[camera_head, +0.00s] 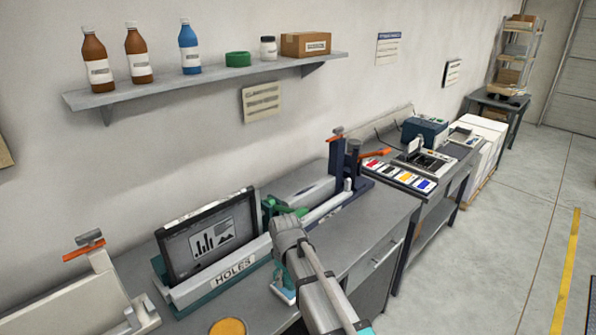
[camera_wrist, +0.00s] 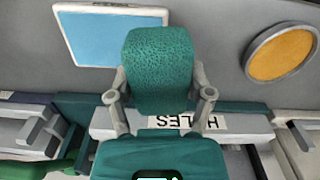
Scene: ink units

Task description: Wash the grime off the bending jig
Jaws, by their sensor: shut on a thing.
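My gripper (camera_wrist: 160,96) is shut on a teal, speckled, sponge-like block (camera_wrist: 158,62); grey fingers press its two sides. I cannot tell which fixture is the bending jig, and I make out no clear grime. Whether the block touches anything is unclear.
A white-rimmed tray with a blue pad (camera_wrist: 108,38) and an orange disc in a grey ring (camera_wrist: 281,54) lie on the bench. A navy fixture with an orange lever (camera_head: 350,165) stands farther along. A shelf (camera_head: 210,82) with bottles hangs above.

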